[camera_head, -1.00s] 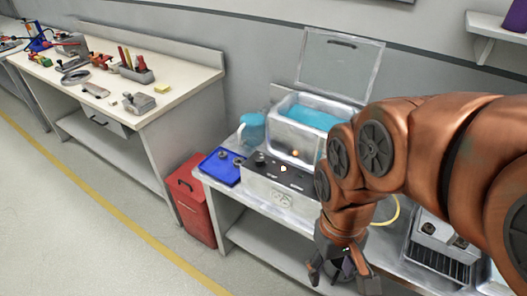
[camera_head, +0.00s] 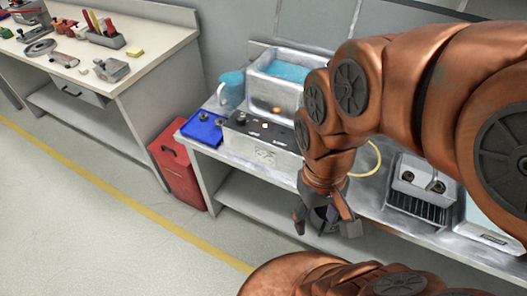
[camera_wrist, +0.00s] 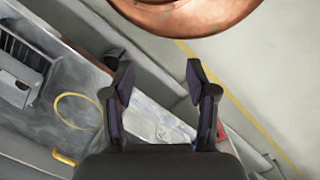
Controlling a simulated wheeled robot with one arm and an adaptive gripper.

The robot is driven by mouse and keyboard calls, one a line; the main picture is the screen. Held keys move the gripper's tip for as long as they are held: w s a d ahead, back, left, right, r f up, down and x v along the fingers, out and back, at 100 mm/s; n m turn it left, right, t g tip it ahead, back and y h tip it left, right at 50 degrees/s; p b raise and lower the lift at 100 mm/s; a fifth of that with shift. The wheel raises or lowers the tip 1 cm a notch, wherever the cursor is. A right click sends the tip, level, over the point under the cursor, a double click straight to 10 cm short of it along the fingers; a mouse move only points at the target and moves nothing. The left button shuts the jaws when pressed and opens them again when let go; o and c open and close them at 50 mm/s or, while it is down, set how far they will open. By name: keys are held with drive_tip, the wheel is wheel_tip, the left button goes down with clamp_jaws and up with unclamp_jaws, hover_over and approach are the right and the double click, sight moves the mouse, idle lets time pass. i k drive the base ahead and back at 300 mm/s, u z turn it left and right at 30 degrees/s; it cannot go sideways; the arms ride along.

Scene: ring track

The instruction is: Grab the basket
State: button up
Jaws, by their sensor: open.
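No thing in view is clearly a basket. The nearest in looks is a grey metal holder with dark slats or bristles (camera_head: 420,190) on the bench at the right. A similar grey slatted thing (camera_wrist: 18,75) shows at the left of the wrist view. My gripper (camera_head: 325,226) hangs in front of the bench edge, fingers apart and pointing down, with nothing between them. In the wrist view my gripper (camera_wrist: 160,78) is also open and empty, with the bench and a grey surface below it.
The bench (camera_head: 375,205) carries a tank of blue liquid (camera_head: 285,72), a control box (camera_head: 262,145), a blue tray (camera_head: 200,130), a blue jug (camera_head: 231,90) and a yellow ring (camera_head: 375,155). A red bin (camera_head: 178,170) stands at its left end. The floor at left is clear.

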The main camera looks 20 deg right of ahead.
sight(426, 176)
drive_tip(key=z, duration=3.85)
drive_tip(key=k, duration=1.1)
drive_tip(key=u, duration=1.9)
